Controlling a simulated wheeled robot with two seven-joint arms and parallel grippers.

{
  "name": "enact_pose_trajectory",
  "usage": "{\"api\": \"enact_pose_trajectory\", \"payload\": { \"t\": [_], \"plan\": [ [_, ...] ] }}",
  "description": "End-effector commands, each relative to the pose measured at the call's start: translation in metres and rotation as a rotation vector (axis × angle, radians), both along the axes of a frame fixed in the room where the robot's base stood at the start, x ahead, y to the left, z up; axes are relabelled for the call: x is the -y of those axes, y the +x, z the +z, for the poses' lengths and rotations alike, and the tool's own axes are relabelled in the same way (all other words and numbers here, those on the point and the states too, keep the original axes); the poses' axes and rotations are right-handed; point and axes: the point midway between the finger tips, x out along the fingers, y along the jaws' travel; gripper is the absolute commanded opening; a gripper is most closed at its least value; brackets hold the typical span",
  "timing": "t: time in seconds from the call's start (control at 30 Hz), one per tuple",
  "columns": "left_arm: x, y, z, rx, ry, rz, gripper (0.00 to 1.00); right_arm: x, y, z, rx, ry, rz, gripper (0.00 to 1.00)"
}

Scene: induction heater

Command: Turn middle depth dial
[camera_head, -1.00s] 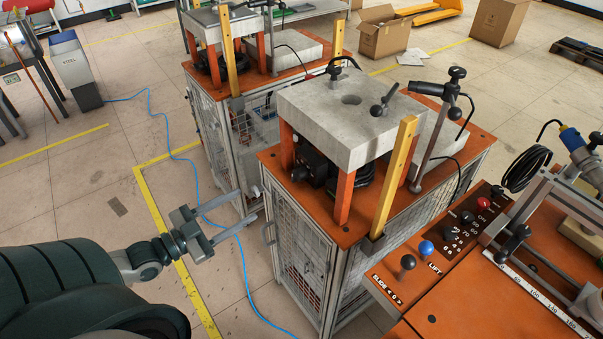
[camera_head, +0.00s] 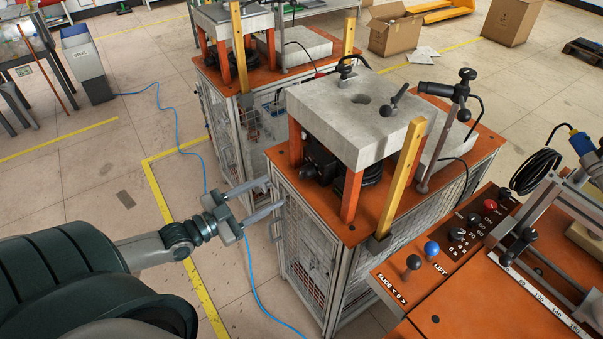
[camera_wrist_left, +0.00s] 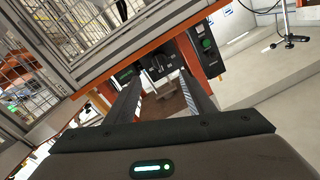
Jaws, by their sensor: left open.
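My left gripper (camera_head: 273,195) is open and empty beside the left side of the middle orange-topped cart (camera_head: 350,232). Its fingers point right. In the left wrist view the two fingers (camera_wrist_left: 160,76) reach up the picture toward a dark control box (camera_wrist_left: 157,62) with a round black dial and pale marks. The dial appears between the fingertips; I cannot tell whether they touch it. In the head view dark units (camera_head: 320,165) sit under the cart's grey slab, with no dial clear. My right gripper is not in view.
The grey slab (camera_head: 355,115) stands on orange posts, with a yellow upright (camera_head: 403,180) at its front. A panel at right has black knobs (camera_head: 457,234), a red button (camera_head: 489,205) and blue and grey ball knobs. A blue cable (camera_head: 255,290) lies on the floor.

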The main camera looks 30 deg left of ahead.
Motion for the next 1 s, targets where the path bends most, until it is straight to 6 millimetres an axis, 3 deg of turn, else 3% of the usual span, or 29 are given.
{"api": "enact_pose_trajectory", "payload": {
  "t": [0.73,1.0],
  "plan": [
    [0.031,0.087,0.002,0.002,0.000,0.000,0.49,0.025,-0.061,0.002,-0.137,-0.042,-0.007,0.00],
    [0.039,0.107,0.001,0.001,-0.001,0.001,0.49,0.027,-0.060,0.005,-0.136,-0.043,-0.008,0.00]
  ]
}}
